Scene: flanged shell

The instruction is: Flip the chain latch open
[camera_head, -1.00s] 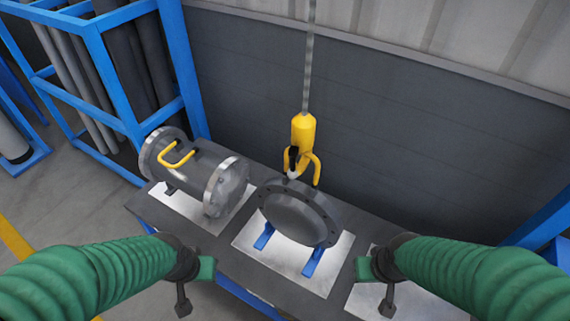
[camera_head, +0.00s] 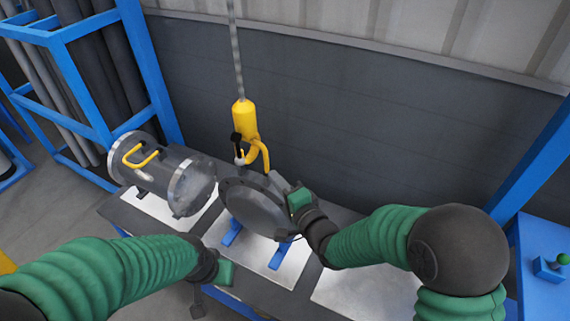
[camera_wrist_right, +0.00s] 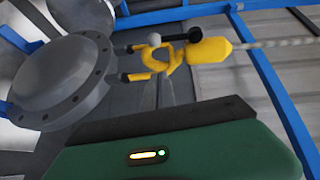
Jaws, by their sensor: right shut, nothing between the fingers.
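The yellow chain hook (camera_head: 245,120) hangs on a chain above the dark flanged shell (camera_head: 255,205), its prongs reaching down to the shell's top edge. The latch (camera_head: 237,145) is a black lever with a pale ball end on the hook's left side. In the right wrist view the black latch (camera_wrist_right: 187,35) stands out beside the yellow hook (camera_wrist_right: 165,62). My right gripper (camera_head: 297,193) is shut and empty beside the shell's right edge, below and right of the hook; contact cannot be told. My left gripper (camera_head: 205,295) is low at the front, apart from the shell; its fingers are unclear.
A grey flanged cylinder with a yellow handle (camera_head: 140,157) lies on the bench left of the shell. Blue supports (camera_head: 231,233) sit under the shell. A blue rack (camera_head: 75,75) of pipes stands at left, and a blue box with a green knob (camera_head: 550,265) at right.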

